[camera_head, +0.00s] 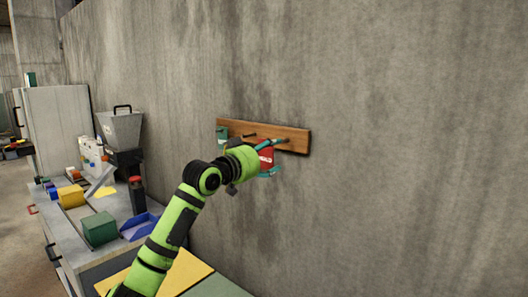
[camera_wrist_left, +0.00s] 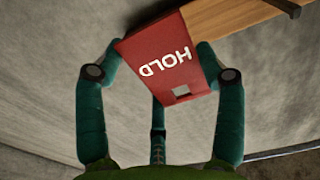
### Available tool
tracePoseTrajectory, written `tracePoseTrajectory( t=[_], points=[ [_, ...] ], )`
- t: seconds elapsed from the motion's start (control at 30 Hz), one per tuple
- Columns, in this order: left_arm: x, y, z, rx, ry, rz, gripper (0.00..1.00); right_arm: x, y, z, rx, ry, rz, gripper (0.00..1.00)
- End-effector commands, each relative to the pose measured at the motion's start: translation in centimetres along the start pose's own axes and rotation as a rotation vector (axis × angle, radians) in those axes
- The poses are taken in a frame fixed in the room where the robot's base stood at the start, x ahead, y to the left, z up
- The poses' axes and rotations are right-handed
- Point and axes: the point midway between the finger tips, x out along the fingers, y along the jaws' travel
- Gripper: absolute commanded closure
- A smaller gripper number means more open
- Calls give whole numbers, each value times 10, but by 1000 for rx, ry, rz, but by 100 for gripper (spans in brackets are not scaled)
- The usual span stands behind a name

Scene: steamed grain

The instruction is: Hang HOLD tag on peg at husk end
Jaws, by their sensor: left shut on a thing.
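The red HOLD tag (camera_head: 266,160) is in my left gripper (camera_head: 268,156), close in front of the wall-mounted wooden peg board (camera_head: 298,139). In the left wrist view the tag (camera_wrist_left: 160,62) lies between the teal fingers of the left gripper (camera_wrist_left: 160,52), its white lettering upside down, with a pale rectangular opening near its lower edge. The board (camera_wrist_left: 235,14) shows at the upper right there, partly behind the tag, with a dark peg (camera_wrist_left: 282,6). In the head view a middle peg (camera_head: 249,136) sticks out; the gripper partly covers the board's right part. My right gripper is not in view.
A green item (camera_head: 222,133) is at the board's left end. The wall right of the board is clear.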

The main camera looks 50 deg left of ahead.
Motion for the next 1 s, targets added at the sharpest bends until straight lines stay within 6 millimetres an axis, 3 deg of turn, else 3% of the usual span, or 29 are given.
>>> tracePoseTrajectory(
  t=[1.0],
  points=[
    [62,0,2,-1,1,1,47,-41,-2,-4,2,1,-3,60]
  ],
)
